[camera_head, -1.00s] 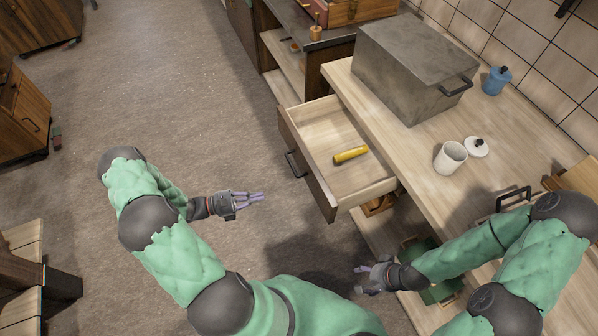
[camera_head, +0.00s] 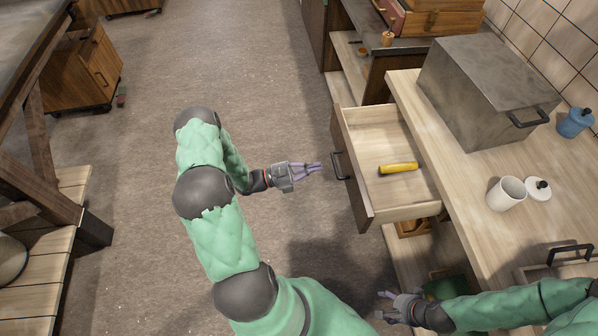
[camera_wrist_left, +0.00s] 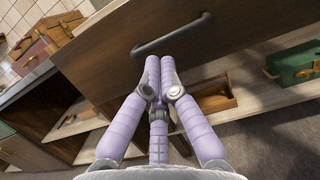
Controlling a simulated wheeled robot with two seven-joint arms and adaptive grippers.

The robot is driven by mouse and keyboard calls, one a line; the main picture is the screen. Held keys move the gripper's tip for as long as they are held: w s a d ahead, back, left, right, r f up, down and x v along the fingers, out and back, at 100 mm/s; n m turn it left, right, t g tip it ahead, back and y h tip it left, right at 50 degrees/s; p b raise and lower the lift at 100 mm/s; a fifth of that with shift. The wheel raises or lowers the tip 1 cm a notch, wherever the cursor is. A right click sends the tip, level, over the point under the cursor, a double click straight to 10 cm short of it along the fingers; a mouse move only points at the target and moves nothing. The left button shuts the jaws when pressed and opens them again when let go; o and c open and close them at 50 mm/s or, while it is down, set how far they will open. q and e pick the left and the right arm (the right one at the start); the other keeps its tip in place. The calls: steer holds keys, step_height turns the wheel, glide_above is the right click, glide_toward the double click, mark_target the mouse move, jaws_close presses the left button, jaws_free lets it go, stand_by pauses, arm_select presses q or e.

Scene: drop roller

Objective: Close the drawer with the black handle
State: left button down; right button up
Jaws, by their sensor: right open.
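The wooden drawer (camera_head: 352,190) stands pulled out from under the counter, with a black handle (camera_head: 341,166) on its front. The handle (camera_wrist_left: 172,36) also shows above the fingertips in the left wrist view. A yellow object (camera_head: 398,168) lies inside the drawer. My left gripper (camera_head: 319,168) is in front of the drawer, its purple fingers pointing at the handle with a small gap; the fingers are together and hold nothing. My right gripper (camera_head: 382,304) is open and empty, low beside the counter, to the right of and below the drawer in the head view.
The counter (camera_head: 455,165) carries a grey metal box (camera_head: 480,90), a white cup (camera_head: 506,193), a lid (camera_head: 537,190) and a blue jar (camera_head: 575,122). Open shelves lie below it. The floor (camera_head: 260,90) left of the drawer is clear.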

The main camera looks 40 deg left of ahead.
mark_target(396, 155)
arm_select(q)
steer(key=x, duration=0.3)
steer(key=shift+b, duration=0.3)
steer(key=shift+d, duration=0.1)
steer(key=f+x, duration=0.1)
steer(key=x, duration=0.7)
steer(key=f+x, duration=0.2)
steer(key=x, duration=0.5)
steer(key=f+x, duration=0.1)
steer(key=x, duration=0.7)
steer(key=shift+w+d+f, duration=0.15)
steer(key=shift+w+d, duration=0.35)
steer(key=shift+w, duration=0.2)
